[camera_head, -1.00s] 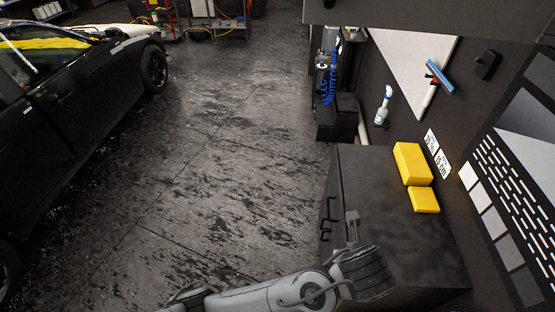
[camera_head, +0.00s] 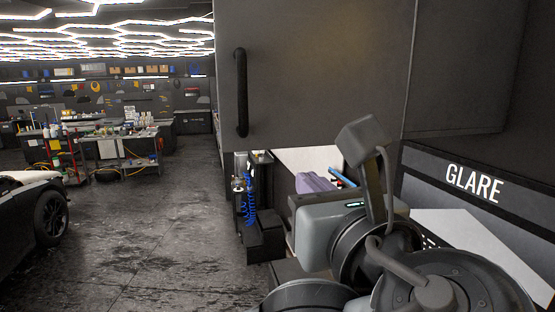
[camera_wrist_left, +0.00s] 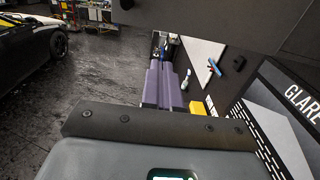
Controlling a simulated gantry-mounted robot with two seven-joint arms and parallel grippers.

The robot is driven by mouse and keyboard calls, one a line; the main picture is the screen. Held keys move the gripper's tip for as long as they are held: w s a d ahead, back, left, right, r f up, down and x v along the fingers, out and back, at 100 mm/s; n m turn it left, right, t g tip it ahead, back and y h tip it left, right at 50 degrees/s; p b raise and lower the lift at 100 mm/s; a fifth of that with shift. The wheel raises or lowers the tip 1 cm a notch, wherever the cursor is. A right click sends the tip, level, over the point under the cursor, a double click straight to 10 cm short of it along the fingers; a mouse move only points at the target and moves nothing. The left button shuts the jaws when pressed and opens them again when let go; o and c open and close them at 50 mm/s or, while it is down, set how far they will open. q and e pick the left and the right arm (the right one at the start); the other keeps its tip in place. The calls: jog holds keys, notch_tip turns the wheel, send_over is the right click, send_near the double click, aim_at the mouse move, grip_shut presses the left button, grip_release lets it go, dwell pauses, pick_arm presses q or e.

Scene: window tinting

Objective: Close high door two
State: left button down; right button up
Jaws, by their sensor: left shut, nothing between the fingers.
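A high door (camera_head: 315,70), a dark grey panel with a black vertical handle (camera_head: 241,92) near its left edge, stands out from the right wall and faces me in the head view. It appears open. Its lower part crosses the top of the left wrist view (camera_wrist_left: 205,22). My left gripper (camera_head: 314,178) has purple fingers, shut and empty, pointing away from me just below the door's lower edge. The fingers also show in the left wrist view (camera_wrist_left: 163,65). I see no contact with the door. My right gripper is out of view.
Another dark upper cabinet (camera_head: 460,65) is at the right, above a panel marked GLARE (camera_head: 475,184). A blue coiled hose (camera_head: 250,200) hangs beyond the gripper. A black car (camera_head: 30,215) is at the left. The floor (camera_head: 150,230) between is clear.

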aim_at(275, 148)
pick_arm(q)
jog(key=w+a+p, duration=0.1)
jog(key=w+p, duration=0.1)
jog(key=w, duration=0.2)
jog(key=w+p, duration=0.2)
jog(key=w, duration=0.2)
jog(key=w+a+p, duration=0.1)
jog(key=w+p, duration=0.1)
jog(key=w, duration=0.2)
jog(key=shift+w+a+r, duration=0.3)
jog(key=shift+a, duration=0.05)
jog(key=shift+w+f+p, duration=0.1)
jog(key=shift+w+p, duration=0.3)
jog(key=shift+a, duration=0.15)
